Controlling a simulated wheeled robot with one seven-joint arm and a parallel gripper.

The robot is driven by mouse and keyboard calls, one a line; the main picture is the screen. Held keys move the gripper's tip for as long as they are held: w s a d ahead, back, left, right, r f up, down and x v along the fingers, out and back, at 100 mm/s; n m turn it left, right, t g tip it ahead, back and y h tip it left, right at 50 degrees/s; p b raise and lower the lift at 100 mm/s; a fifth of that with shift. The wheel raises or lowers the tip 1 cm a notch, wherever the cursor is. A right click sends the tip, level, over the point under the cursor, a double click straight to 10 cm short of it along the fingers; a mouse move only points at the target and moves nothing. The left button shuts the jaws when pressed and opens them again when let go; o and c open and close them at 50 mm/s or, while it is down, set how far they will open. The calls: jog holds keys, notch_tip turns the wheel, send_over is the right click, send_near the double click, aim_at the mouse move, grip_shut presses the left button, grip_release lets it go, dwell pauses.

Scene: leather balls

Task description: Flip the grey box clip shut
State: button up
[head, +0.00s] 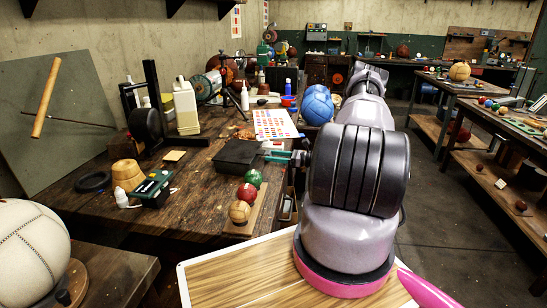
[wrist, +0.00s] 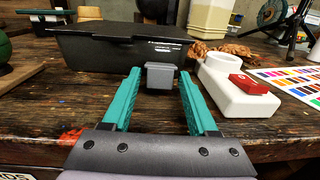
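The black box (wrist: 105,50) lies on the wooden workbench, its lid lying over its top. It also shows in the head view (head: 238,155). The small grey clip (wrist: 160,76) juts from the front of the box toward my wrist camera; whether it touches the box all along its edge is hidden. My gripper (wrist: 159,76) is open, with its teal fingers apart on either side of the clip and nothing held between them. In the head view my gripper (head: 279,156) is just right of the box, and the clip cannot be made out there.
A white holder with a red block (wrist: 247,84) stands close right of my gripper. A colour chart (head: 275,124) and a blue ball (head: 317,104) lie behind. Small balls on a wooden strip (head: 247,194) sit nearer the bench's front.

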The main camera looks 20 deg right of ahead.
aim_at(269, 152)
grip_shut()
jog(key=shift+r, duration=0.1)
jog(key=g+h, duration=0.1)
jog(key=r+g+h, duration=0.1)
jog(key=shift+a+r+h, duration=0.1)
jog(key=shift+r+h, duration=0.2)
jog(key=h, duration=0.1)
jog(key=r+g+h, duration=0.1)
jog(key=g, duration=0.1)
jog(key=shift+w+a+r+h, duration=0.25)
jog(key=shift+h, duration=0.15)
jog(key=g+h, duration=0.1)
jog(key=r+g+h, duration=0.1)
jog(key=h, duration=0.1)
jog(key=shift+w+a+r, duration=0.1)
jog(key=shift+w+a, duration=0.25)
jog(key=shift+a, duration=0.05)
jog(key=shift+w+a+r+g+h, duration=0.2)
jog(key=shift+a+g+h, duration=0.1)
jog(key=shift+g+h, duration=0.55)
jog(key=shift+w+a+r+g+h, duration=0.2)
jog(key=shift+a+g+h, duration=0.05)
jog(key=shift+g+h, duration=0.55)
